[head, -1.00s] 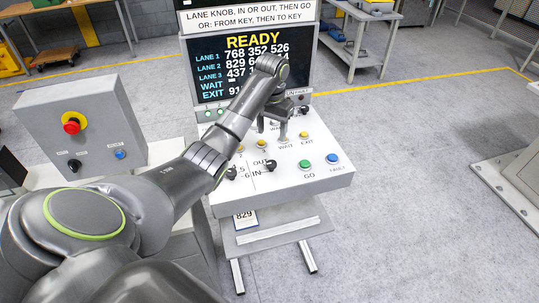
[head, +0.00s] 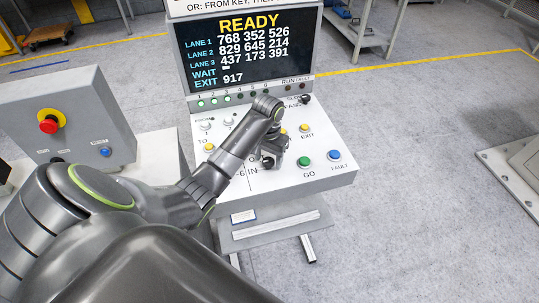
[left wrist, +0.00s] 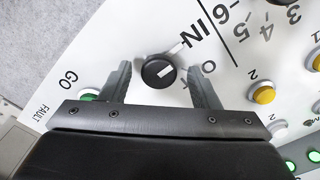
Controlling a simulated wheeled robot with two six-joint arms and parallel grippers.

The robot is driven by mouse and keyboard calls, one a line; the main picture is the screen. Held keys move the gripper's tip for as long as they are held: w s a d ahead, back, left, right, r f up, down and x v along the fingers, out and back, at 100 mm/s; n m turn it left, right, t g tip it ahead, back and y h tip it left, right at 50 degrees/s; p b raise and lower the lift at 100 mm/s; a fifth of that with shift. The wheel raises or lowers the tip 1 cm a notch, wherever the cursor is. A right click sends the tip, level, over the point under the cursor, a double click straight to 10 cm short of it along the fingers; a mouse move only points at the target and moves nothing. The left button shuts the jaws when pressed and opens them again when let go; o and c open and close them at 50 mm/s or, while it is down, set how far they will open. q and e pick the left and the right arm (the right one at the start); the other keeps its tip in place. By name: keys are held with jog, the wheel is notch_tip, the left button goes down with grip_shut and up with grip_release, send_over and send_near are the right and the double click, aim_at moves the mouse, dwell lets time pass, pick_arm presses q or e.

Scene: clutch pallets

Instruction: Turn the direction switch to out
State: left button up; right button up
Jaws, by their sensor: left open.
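The direction switch (left wrist: 158,71) is a round black knob with a white pointer mark, seen in the left wrist view beside the IN label (left wrist: 190,37). The OUT label is mostly hidden behind a finger; only its O shows. My left gripper (left wrist: 160,68) is open, with one finger on each side of the knob and gaps visible between. In the head view my left gripper (head: 269,158) is low over the white panel (head: 323,178) and covers the knob. My right gripper is not in view.
The green GO button (head: 305,161) and blue FAULT button (head: 334,155) sit right of my gripper. Yellow buttons lie close by, including EXIT (head: 304,127). The screen (head: 250,55) behind reads READY. A grey box with a red emergency stop (head: 48,124) stands at left.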

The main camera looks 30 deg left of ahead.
pick_arm(q)
jog(key=shift+s+d+r, duration=0.1)
jog(key=shift+s+d, duration=0.05)
jog(key=shift+c, duration=2)
jog(key=c, duration=0.6)
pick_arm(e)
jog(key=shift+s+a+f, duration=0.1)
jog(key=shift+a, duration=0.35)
pick_arm(q)
jog(key=shift+m, duration=0.4)
jog(key=m, duration=0.4)
jog(key=shift+m, duration=0.4)
jog(key=m, duration=0.6)
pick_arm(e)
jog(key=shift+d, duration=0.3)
pick_arm(q)
jog(key=shift+m, duration=0.3)
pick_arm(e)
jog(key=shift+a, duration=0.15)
